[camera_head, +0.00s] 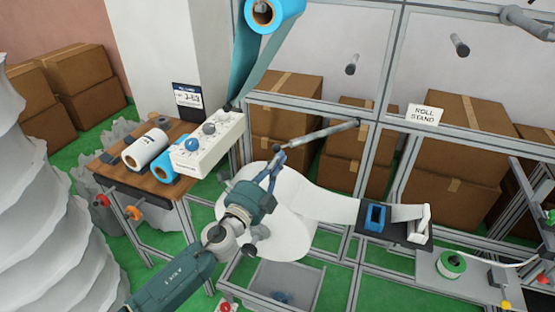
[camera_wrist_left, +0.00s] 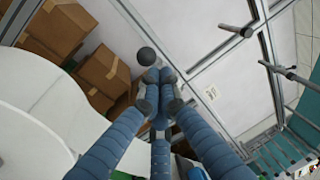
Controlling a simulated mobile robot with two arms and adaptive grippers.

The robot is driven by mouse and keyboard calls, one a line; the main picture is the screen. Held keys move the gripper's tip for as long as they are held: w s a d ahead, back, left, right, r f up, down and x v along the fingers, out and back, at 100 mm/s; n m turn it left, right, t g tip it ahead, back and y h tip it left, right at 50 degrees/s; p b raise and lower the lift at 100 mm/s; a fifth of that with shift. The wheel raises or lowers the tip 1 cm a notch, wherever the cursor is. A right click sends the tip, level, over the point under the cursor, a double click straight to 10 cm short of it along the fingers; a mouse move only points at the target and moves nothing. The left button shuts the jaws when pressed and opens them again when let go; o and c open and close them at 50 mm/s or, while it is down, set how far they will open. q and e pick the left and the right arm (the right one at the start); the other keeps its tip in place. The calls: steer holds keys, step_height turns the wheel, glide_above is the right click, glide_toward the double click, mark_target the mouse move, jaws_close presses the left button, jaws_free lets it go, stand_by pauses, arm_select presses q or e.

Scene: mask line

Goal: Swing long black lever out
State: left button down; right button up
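A long grey-looking lever (camera_head: 325,132), with a darker far tip, slants across the frame in the middle of the head view. Its near end is by my left gripper (camera_head: 275,163), which reaches up from the lower left. In the left wrist view the blue fingers (camera_wrist_left: 158,80) converge with their tips together. A black ball knob (camera_wrist_left: 147,57) shows just beyond the tips; contact between them cannot be made out. The lever's shaft cannot be made out in that view. My right gripper is not in view.
A white sheet web (camera_head: 330,206) runs from a large disc below my gripper toward a blue block (camera_head: 375,217). Metal frame bars and cardboard boxes (camera_head: 470,135) stand behind. A white control box (camera_head: 208,145) sits left, beside a wooden table (camera_head: 150,182). Pegs (camera_head: 352,65) protrude above.

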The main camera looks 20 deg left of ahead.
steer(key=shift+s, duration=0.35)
arm_select(q)
steer(key=w+a, duration=0.1)
steer(key=w+a+b, duration=0.1)
steer(key=a, duration=0.1)
steer(key=shift+w+a, duration=0.3)
steer(key=shift+w, duration=0.1)
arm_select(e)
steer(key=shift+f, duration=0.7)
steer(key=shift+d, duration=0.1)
arm_select(q)
steer(key=shift+s, duration=0.1)
